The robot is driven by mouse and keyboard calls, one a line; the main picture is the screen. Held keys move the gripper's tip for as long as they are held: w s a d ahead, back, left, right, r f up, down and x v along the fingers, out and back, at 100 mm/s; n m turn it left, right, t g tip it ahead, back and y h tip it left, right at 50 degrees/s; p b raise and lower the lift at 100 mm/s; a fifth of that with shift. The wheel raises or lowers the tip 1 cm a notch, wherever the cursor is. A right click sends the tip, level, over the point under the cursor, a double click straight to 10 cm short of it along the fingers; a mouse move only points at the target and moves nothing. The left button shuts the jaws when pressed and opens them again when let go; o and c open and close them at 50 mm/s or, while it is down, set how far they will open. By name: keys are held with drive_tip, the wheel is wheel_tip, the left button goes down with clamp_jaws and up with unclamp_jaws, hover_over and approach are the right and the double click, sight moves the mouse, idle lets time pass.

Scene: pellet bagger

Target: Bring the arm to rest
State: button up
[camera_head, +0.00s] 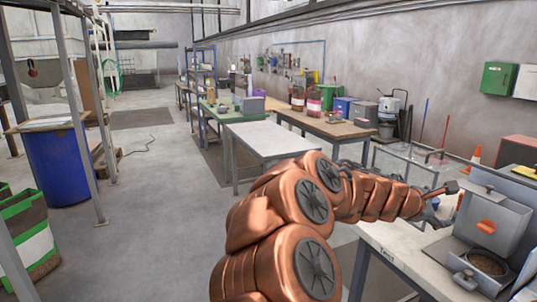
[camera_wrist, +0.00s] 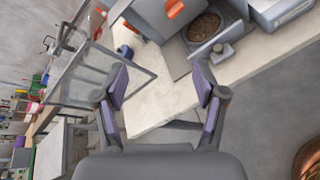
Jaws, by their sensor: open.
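My copper-coloured arm reaches from the bottom middle of the head view out to the right. In the wrist view my gripper (camera_wrist: 160,90) shows two purple-padded fingers spread wide apart. Nothing is between them but the view of the white tabletop (camera_wrist: 165,98) beyond. The fingers touch nothing that I can see.
A grey pellet machine (camera_head: 497,225) with an orange handle and a round pellet-filled opening (camera_head: 487,263) stands on the table, right of my gripper. A clear-panelled frame (camera_head: 400,172) stands behind my arm. A blue drum (camera_head: 58,165) stands at left. The middle floor is clear.

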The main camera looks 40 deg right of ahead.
drive_tip(key=w+a+f+m+t+y, duration=0.1)
drive_tip(key=w+a+f+m+y, duration=0.15)
drive_tip(key=a, duration=0.75)
drive_tip(key=w+a+f+m+t+y, duration=0.1)
drive_tip(key=w+a+f+m+y, duration=0.2)
drive_tip(key=a, duration=0.6)
drive_tip(key=w+a+f+m+t+y, duration=0.15)
drive_tip(key=a+f, duration=0.25)
drive_tip(key=a, duration=0.6)
drive_tip(key=s+a+f+g+y, duration=0.1)
drive_tip(key=s+a+f+y, duration=0.1)
drive_tip(key=a, duration=1)
drive_tip(key=s+a+f+g+y+p, duration=0.1)
drive_tip(key=s+a+y, duration=0.3)
drive_tip(key=a, duration=0.8)
drive_tip(key=shift+s+a+f, duration=0.2)
drive_tip(key=shift+s+f, duration=0.35)
drive_tip(key=shift+s, duration=0.6)
